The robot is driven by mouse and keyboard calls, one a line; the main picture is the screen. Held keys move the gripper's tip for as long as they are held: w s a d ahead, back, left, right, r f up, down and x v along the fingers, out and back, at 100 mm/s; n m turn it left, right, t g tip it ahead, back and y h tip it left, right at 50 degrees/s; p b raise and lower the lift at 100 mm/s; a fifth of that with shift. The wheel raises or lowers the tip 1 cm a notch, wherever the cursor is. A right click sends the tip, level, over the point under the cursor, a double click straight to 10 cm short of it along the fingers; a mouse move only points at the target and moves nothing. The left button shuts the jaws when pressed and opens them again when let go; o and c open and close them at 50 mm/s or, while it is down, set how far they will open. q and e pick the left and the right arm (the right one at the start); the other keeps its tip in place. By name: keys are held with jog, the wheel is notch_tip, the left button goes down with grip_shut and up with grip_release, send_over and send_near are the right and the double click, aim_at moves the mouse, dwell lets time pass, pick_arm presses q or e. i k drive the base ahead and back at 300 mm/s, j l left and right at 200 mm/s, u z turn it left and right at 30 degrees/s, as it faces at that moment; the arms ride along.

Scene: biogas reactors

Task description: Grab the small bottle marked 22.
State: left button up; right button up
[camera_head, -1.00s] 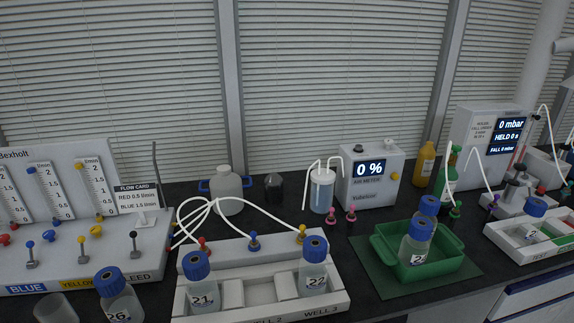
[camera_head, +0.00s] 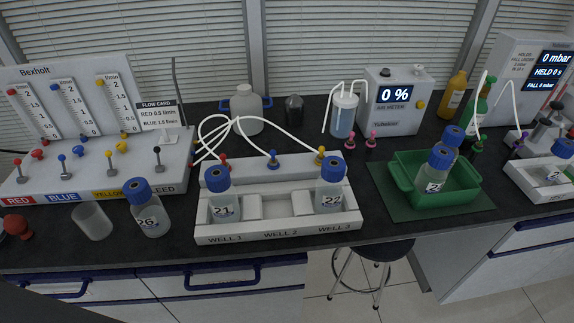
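The small bottle marked 22 (camera_head: 330,190) is clear with a blue cap. It stands upright in the right-hand well, labelled WELL 3, of the white well rack (camera_head: 280,234). The bottle marked 21 (camera_head: 222,199) stands in the WELL 1 slot of the same rack, and the middle well holds no bottle. The bottle marked 26 (camera_head: 150,216) stands on the dark bench left of the rack. Neither of my grippers shows in the head view.
A green tray (camera_head: 402,177) holding blue-capped bottles is right of the rack. An empty clear beaker (camera_head: 92,222) stands near the front left. White tubes arch behind the rack. A stool (camera_head: 372,252) stands below the bench.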

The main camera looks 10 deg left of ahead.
aim_at(328, 196)
jog(key=k+j+z, duration=0.1)
jog(key=k+z, duration=0.4)
jog(key=z, duration=0.2)
jog(key=k+z, duration=0.35)
jog(key=i+j, duration=0.05)
jog(key=i, duration=0.05)
